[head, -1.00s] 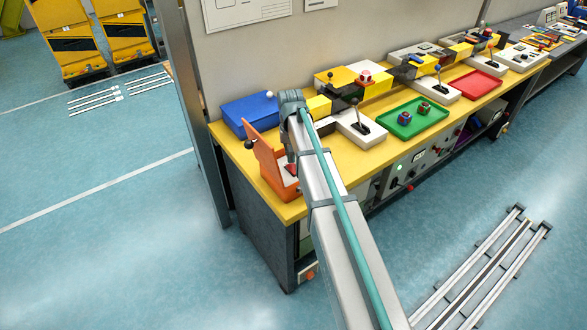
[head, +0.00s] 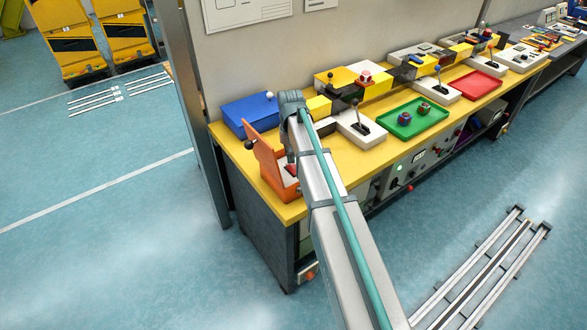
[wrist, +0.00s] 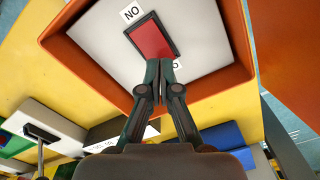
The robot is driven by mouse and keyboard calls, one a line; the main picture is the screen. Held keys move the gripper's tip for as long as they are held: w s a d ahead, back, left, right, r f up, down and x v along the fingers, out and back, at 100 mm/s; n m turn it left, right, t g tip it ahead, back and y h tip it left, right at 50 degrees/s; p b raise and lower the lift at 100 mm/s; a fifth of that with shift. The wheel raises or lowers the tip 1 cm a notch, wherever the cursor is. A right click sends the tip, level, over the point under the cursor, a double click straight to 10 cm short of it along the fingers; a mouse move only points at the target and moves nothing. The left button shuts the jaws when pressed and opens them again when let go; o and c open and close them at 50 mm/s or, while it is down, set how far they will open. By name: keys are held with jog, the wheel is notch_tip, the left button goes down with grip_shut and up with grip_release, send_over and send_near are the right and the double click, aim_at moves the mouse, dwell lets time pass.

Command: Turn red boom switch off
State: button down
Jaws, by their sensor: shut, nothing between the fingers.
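The red rocker switch (wrist: 152,38) sits in a white panel (wrist: 98,40) inside an orange box, whose rim shows in the wrist view (wrist: 205,95). An ON label (wrist: 132,12) reads upside down at the switch's far end. A second label at the near end is mostly hidden by my fingers. My gripper (wrist: 159,70) is shut and empty, its fingertips at the near end of the switch. I cannot tell whether they touch it. In the head view the orange box (head: 271,178) stands at the bench's near left corner with its lid raised; my arm hides part of it.
A blue box (head: 250,110) stands behind the orange one. A white lever box (head: 345,135) and a green tray (head: 405,128) with small cubes lie to the right on the yellow bench. The raised orange lid (head: 262,150) stands close to my gripper.

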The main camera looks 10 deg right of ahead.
aim_at(291, 166)
jog(key=shift+f+b, duration=0.45)
jog(key=shift+f, duration=0.75)
dwell(0.8)
jog(key=shift+r+p, duration=2.25)
jog(key=shift+r, duration=1.25)
